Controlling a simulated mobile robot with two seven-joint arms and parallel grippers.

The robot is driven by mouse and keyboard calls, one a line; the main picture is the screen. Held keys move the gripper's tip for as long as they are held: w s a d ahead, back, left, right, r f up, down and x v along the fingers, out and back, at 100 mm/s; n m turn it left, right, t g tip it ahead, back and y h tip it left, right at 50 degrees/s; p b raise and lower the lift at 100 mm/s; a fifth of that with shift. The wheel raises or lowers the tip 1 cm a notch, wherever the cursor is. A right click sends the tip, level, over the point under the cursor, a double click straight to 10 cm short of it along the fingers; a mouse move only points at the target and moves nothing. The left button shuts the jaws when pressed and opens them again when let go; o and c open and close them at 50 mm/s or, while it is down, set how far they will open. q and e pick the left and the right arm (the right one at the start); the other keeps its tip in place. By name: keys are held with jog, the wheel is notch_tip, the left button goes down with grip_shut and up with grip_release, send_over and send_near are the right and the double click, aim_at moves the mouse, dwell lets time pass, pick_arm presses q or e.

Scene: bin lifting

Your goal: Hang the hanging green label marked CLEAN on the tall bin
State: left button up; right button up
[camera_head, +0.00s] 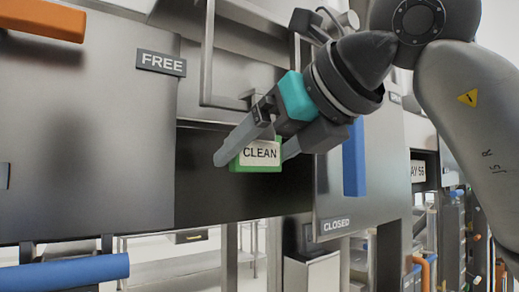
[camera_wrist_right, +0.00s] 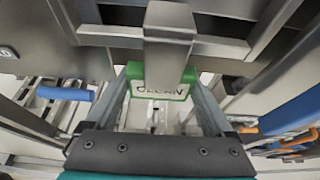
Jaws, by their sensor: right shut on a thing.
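The green label marked CLEAN (camera_head: 261,153) is between the fingers of my right gripper (camera_head: 254,158), which is shut on it. The label hangs in front of a dark opening between two grey metal panels. In the right wrist view the label (camera_wrist_right: 148,90) sits between both fingers, with a grey upright bar (camera_wrist_right: 168,45) overlapping its upper part. I cannot tell whether label and bar touch. I cannot make out for sure which thing is the tall bin. My left gripper is not in view.
A grey panel with a FREE sign (camera_head: 162,63) stands left; another with a CLOSED sign (camera_head: 335,225) and a blue handle (camera_head: 354,158) stands right. A metal frame (camera_head: 207,60) is behind my gripper. A blue bar (camera_head: 65,273) and an orange bar (camera_head: 45,20) are at left.

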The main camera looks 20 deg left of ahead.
jog(key=o, duration=0.9)
jog(key=b+v, duration=0.1)
jog(key=v, duration=1.4)
jog(key=shift+s+d+b, duration=0.1)
jog(key=shift+s+b, duration=0.05)
jog(key=shift+b, duration=0.15)
jog(key=shift+f, duration=0.1)
